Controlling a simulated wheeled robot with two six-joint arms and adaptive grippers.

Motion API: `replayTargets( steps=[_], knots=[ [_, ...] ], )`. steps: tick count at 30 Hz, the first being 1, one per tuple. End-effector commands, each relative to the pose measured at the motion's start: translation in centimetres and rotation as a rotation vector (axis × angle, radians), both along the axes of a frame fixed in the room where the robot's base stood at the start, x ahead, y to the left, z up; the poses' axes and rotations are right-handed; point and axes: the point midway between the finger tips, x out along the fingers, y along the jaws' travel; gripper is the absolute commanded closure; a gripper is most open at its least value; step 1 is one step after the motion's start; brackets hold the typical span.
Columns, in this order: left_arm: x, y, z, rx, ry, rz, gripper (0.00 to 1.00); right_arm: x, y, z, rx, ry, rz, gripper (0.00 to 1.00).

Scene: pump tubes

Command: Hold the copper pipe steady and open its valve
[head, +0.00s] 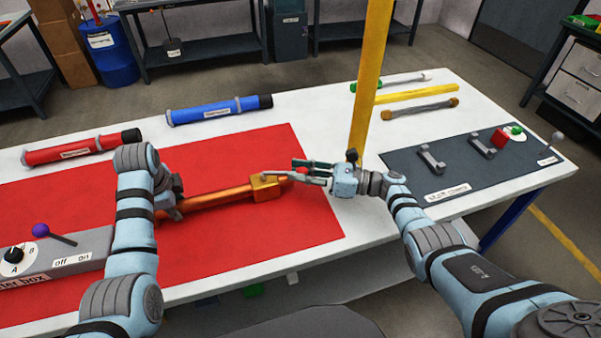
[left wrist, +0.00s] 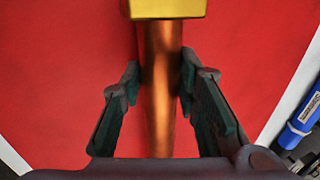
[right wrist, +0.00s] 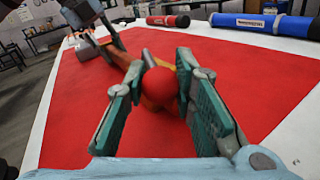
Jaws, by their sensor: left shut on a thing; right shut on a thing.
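The copper pipe (head: 218,200) lies on the red mat (head: 285,232), with a brass-coloured valve block (head: 266,188) at its right end. The block also shows at the top of the left wrist view (left wrist: 166,8). My left gripper (left wrist: 158,85) is shut on the pipe, a finger on each side, behind the block; the arm partly hides it in the head view. My right gripper (head: 298,173) is at the valve end. In the right wrist view its fingers are closed on the valve's handle, whose red ball knob (right wrist: 162,83) sits between them.
A red cylinder (head: 80,148) and a blue cylinder (head: 220,109) lie on the white table behind the mat. A yellow post (head: 370,75) rises beside my right gripper. A switch box (head: 85,245) is at the left; a dark panel with brackets (head: 455,178) at the right.

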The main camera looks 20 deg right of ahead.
Motion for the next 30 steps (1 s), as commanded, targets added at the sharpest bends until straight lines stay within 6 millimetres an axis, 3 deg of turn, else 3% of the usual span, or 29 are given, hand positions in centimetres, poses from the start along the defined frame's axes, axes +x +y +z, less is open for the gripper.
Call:
replayTargets(
  steps=[1, 2, 6, 17, 30],
  knots=[
    [0.0, 0.2, -0.1, 0.003, 0.002, 0.002, 1.0, 0.0, -0.1, 0.0, 0.001, 0.002, -0.001, 1.0],
    [0.0, 0.2, -0.1, 0.003, 0.002, 0.002, 1.0, 0.0, -0.1, 0.0, 0.001, 0.002, -0.001, 0.74],
    [0.0, 0.2, -0.1, 0.004, 0.002, 0.002, 1.0, 0.0, 0.0, 0.0, 0.001, 0.002, -0.001, 0.54],
    [0.0, 0.1, -0.1, 0.003, 0.002, 0.002, 1.0, -0.4, -0.6, -0.1, 0.0, 0.003, -0.002, 0.54],
    [0.0, 0.1, -0.1, 0.002, 0.001, 0.002, 1.0, -5.5, -9.6, -0.1, 0.0, 0.003, -0.003, 0.54]
  ],
)
